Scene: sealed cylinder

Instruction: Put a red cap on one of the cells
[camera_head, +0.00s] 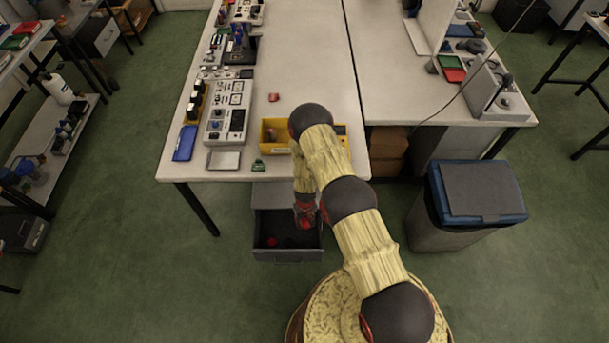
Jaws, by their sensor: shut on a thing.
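My gripper (305,222) points down into the right part of an open drawer (288,256) under the table. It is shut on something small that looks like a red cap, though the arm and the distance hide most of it. Another red cap (271,242) lies on the dark drawer floor, left of my gripper. A yellow bin (267,146) stands near the table's front edge, partly hidden by my arm; small things lie in it. I cannot make out which things are the cells.
The table (305,60) has instruments (228,112) and a blue tray (185,143) along its left side. A small red item (273,97) and a green item (258,165) lie near the bin. A lidded waste bin (473,200) stands at right. The table's middle is clear.

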